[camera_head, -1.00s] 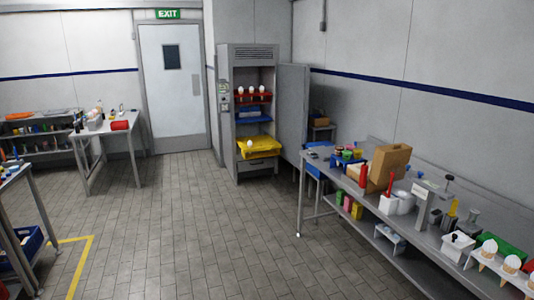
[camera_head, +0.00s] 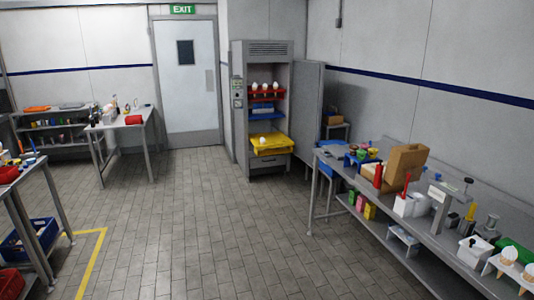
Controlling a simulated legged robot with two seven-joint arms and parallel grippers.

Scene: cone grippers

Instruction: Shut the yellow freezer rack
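The grey freezer cabinet (camera_head: 238,100) stands against the back wall, right of the exit door. Its door (camera_head: 308,108) is swung open to the right. The yellow rack (camera_head: 272,147) is in the lower part of the cabinet and sticks out past the front, with a small white item (camera_head: 264,139) on it. Above it are a blue rack (camera_head: 262,116) and a red rack (camera_head: 264,95) bearing several white-topped items. Neither of my grippers shows in the head view.
A long steel bench (camera_head: 420,237) with boxes, bottles and cones runs along the right. A steel table (camera_head: 138,125) stands at the back left, and another table (camera_head: 32,178) is at the left edge. The tiled floor (camera_head: 195,215) between them is clear.

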